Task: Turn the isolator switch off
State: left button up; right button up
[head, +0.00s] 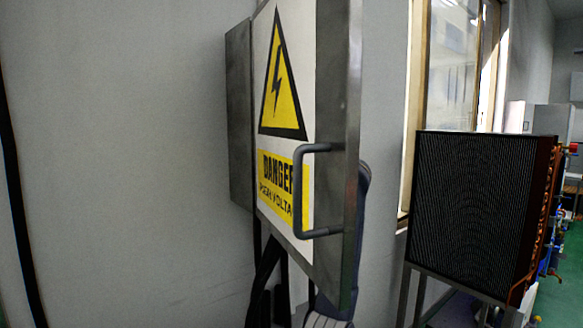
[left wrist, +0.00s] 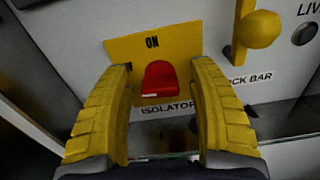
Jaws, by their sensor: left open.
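The red isolator switch (left wrist: 160,80) sits on a yellow plate (left wrist: 120,47) in the left wrist view. "ON" is printed above it, and another marking at the plate's left is mostly hidden by a finger. "ISOLATOR" is printed below. My left gripper (left wrist: 165,71) is open, with one yellow finger on each side of the switch. I cannot tell whether either finger touches it. In the head view the cabinet door (head: 286,165) hides the switch and my left gripper. My right gripper is in neither view.
The door stands swung out, with a "DANGER" sign and a grey handle (head: 299,190). A yellow ball-ended lever (left wrist: 260,30) by the "LOCK BAR" label and a round dark button (left wrist: 304,34) are right of the switch. A black finned radiator (head: 475,210) stands at right.

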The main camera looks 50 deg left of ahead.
pick_arm(q)
jog(key=shift+o, duration=0.2)
grip_shut()
jog(key=shift+r, duration=0.15)
dwell(0.3)
